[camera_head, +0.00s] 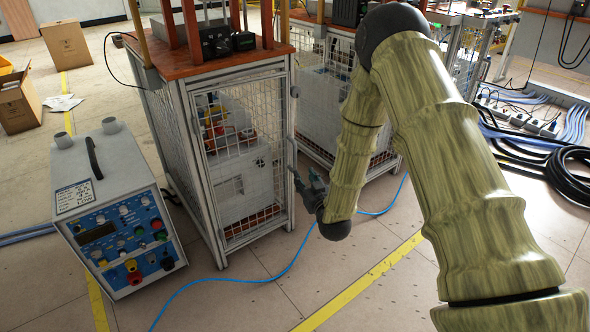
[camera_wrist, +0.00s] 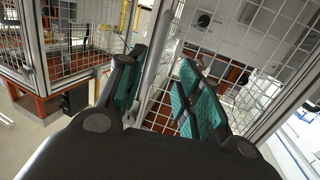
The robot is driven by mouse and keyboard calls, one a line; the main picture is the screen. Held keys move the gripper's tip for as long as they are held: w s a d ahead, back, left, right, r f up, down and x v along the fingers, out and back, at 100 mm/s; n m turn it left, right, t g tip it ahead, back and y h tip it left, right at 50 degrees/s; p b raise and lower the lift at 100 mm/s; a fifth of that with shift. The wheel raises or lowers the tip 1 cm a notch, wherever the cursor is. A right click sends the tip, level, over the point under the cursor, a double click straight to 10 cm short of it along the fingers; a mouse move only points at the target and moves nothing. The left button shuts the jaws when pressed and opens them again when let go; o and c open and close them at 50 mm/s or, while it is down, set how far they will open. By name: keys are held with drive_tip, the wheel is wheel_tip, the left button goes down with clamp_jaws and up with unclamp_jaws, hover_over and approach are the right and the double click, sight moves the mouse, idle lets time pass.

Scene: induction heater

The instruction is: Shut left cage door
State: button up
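The left cage (camera_head: 187,150) stands left of centre in the head view, under an orange-brown wooden top. Its mesh door (camera_head: 238,190) covers the front, with a white box visible behind it. I cannot tell whether the door is flush or slightly ajar. My gripper (camera_head: 300,178) is at the right edge of this front, at about mid height. In the wrist view my gripper (camera_wrist: 160,92) has its teal-padded fingers apart. A grey upright bar (camera_wrist: 157,62) runs between or just behind them; contact cannot be told.
A second mesh cage (camera_head: 325,75) stands close on the right, behind my arm. A grey power unit (camera_head: 110,205) with a blue panel stands on the floor at left. A blue cable (camera_head: 270,278) crosses the floor in front. Black hoses (camera_head: 565,175) lie at far right.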

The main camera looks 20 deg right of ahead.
sight(295, 156)
drive_tip(key=shift+t, duration=0.4)
drive_tip(key=w+b, duration=0.1)
drive_tip(key=w, duration=0.3)
drive_tip(key=w+b, duration=0.2)
drive_tip(key=w, duration=0.2)
drive_tip(key=w+b, duration=0.1)
drive_tip(key=w, duration=0.3)
drive_tip(key=shift+r, duration=0.4)
clamp_jaws()
